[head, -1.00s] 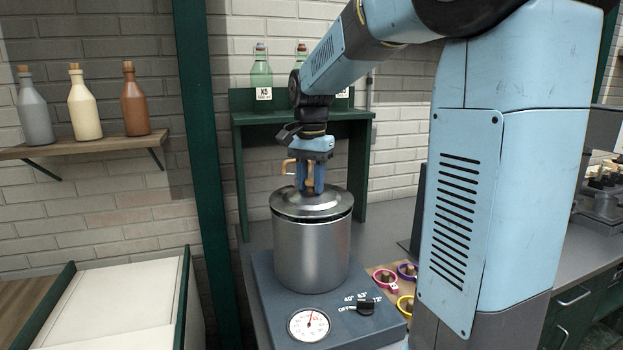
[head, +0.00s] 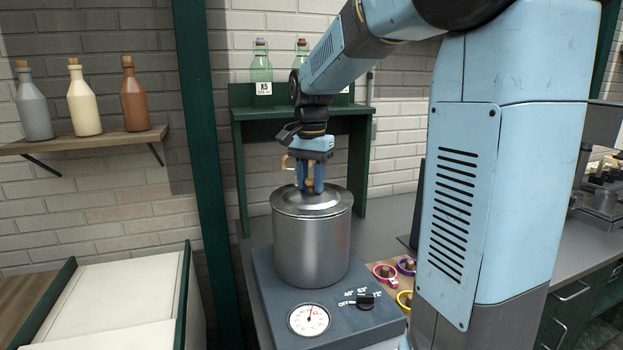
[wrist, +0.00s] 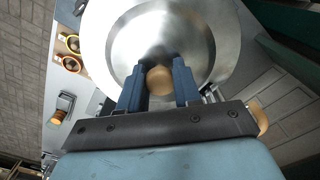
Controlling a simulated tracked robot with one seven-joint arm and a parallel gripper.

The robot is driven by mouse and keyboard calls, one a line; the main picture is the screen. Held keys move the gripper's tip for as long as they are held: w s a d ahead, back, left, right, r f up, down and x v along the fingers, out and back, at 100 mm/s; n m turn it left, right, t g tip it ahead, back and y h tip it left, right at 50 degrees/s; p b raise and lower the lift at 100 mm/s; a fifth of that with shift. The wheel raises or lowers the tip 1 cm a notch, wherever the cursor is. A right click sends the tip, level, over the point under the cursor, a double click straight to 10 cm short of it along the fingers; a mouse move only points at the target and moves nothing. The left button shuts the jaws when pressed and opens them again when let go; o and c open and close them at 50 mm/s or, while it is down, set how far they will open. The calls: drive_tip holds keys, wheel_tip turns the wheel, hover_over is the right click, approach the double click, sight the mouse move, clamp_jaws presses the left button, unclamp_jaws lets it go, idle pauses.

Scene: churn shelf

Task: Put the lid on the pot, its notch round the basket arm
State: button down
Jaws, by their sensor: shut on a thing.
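The steel pot (head: 311,250) stands upright on the blue-grey heater base. The steel lid (head: 325,204) lies on the pot's mouth and looks level, with no clear gap at the front. My gripper (head: 310,187) is above the lid and shut on its knob; the round wooden knob (wrist: 159,80) shows between the blue fingers in the wrist view. A tan curved piece, seemingly the basket arm (head: 287,161), rises behind and left of the fingers. It also shows at the right in the wrist view (wrist: 260,118). The notch is hidden, so I cannot tell whether it is round the arm.
The heater base has a dial (head: 309,320) and a black knob (head: 365,300). Several coloured rings (head: 385,272) lie right of it. A green shelf (head: 300,113) with green bottles stands behind. A wall shelf (head: 85,141) with three bottles is at left.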

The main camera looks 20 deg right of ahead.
idle(0.3)
drive_tip(key=c, duration=0.7)
unclamp_jaws()
drive_tip(key=shift+c, duration=0.2)
drive_tip(key=shift+r, duration=3.5)
drive_tip(key=s+f+n+t, duration=0.2)
drive_tip(key=s+f+n, duration=0.1)
drive_tip(key=s, duration=0.8)
drive_tip(key=s+f+n+t, duration=0.3)
drive_tip(key=s+n, duration=0.3)
drive_tip(key=s, duration=0.5)
drive_tip(key=shift+s+d+f+t, duration=0.15)
drive_tip(key=shift+s+f+t, duration=0.2)
drive_tip(key=shift+f, duration=0.1)
